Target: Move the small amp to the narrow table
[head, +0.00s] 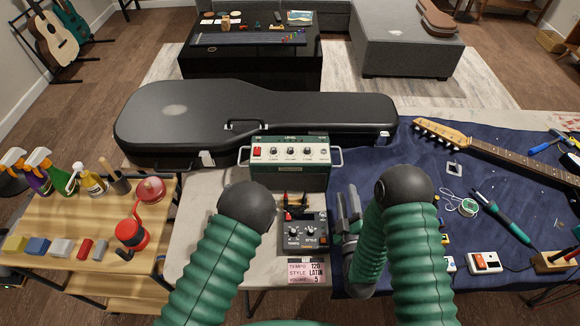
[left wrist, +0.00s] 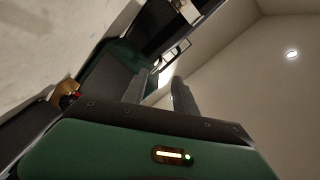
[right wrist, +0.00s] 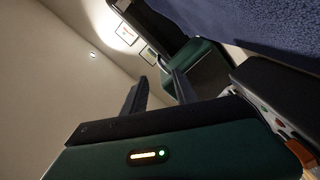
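The small amp (head: 289,181) is a dark green box with a pale control panel, knobs, a red switch and a metal handle at each side. It stands upright on the pale table (head: 205,232), in front of the guitar case. My right gripper (head: 348,200) is open and empty, to the right of the amp and nearer me, above the edge of the blue cloth. My left gripper is hidden behind its arm in the head view; in the left wrist view (left wrist: 163,76) its fingers are apart with nothing between them. Which table is the narrow one is unclear.
A black guitar case (head: 260,112) lies behind the amp. A drum machine (head: 304,236) is in front of it. A wooden side table (head: 80,240) at left holds bottles and blocks. A guitar (head: 500,150) and tools lie on the blue cloth (head: 400,160). A black table (head: 250,62) stands farther back.

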